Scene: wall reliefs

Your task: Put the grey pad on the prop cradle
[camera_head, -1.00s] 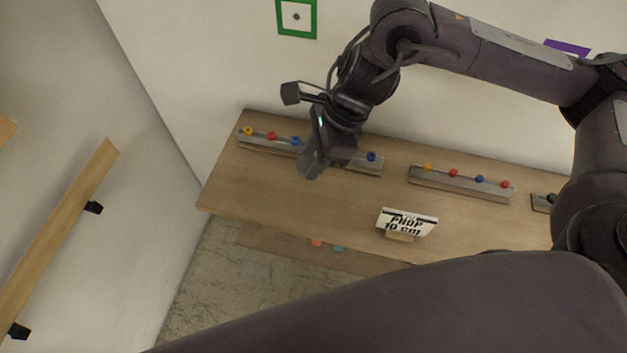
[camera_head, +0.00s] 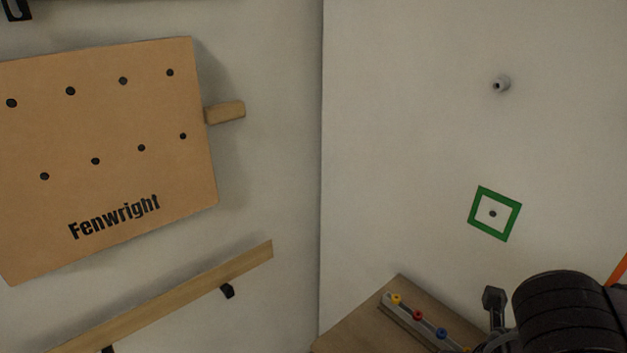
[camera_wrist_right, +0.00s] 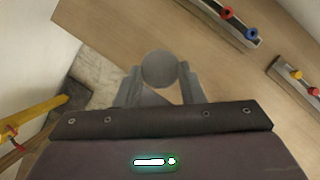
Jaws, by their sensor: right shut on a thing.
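A round grey pad (camera_wrist_right: 159,69) shows in the right wrist view between the fingertips of my right gripper (camera_wrist_right: 160,88). The gripper is shut on it and holds it over the wooden table (camera_wrist_right: 110,22). I cannot tell the height of the pad above the table. In the head view only part of my right arm shows at the bottom right, and the pad is out of sight. I cannot make out the prop cradle in either view. My left gripper is not in view.
A rail with coloured knobs (camera_head: 442,333) lies on the table. On the right wall are a green square frame (camera_head: 483,190) and a grey stud (camera_head: 501,84). On the left wall are a Fenwright board (camera_head: 110,120) and a wooden bar (camera_head: 180,296).

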